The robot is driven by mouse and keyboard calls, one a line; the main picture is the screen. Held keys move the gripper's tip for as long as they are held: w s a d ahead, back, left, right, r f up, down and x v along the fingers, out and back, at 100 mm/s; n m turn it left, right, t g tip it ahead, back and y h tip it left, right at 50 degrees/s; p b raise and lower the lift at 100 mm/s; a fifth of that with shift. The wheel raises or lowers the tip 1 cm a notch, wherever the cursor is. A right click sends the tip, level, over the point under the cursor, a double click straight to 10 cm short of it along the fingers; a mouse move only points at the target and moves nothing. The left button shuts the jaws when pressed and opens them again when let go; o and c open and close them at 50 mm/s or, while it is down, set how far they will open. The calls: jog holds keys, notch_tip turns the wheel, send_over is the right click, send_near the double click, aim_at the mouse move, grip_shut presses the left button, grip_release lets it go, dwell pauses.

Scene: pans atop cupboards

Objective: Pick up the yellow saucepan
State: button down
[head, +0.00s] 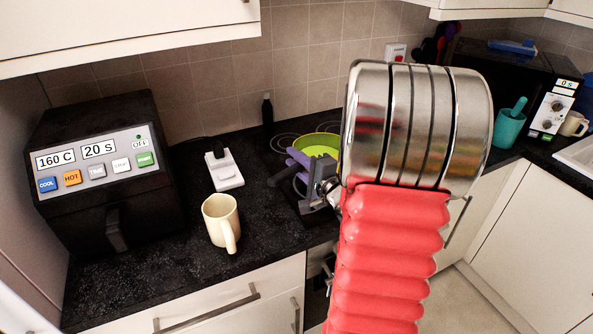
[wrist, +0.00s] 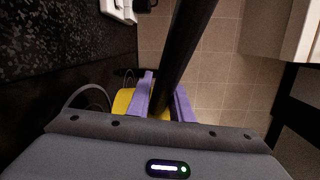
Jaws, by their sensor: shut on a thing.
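The yellow saucepan (head: 318,141) is at the back of the counter over the hob area in the head view, partly hidden by my arm. It looks yellow-green there. In the wrist view part of its yellow body (wrist: 123,102) shows beside the purple fingers, and its long dark handle runs up the picture between them. My gripper (wrist: 163,98) is shut on that handle. In the head view my gripper (head: 298,172) shows as purple fingers at the pan's near left side. Whether the pan is clear of the hob I cannot tell.
A cream mug (head: 220,222) and a white device (head: 223,170) stand on the counter to the left. A black heating machine (head: 100,175) is at far left. A dark bottle (head: 267,110) stands at the back wall. Cupboards (head: 130,30) hang above. A teal cup (head: 509,125) is at right.

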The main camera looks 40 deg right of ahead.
jog(key=shift+r, duration=1.7)
jog(key=shift+a, duration=0.1)
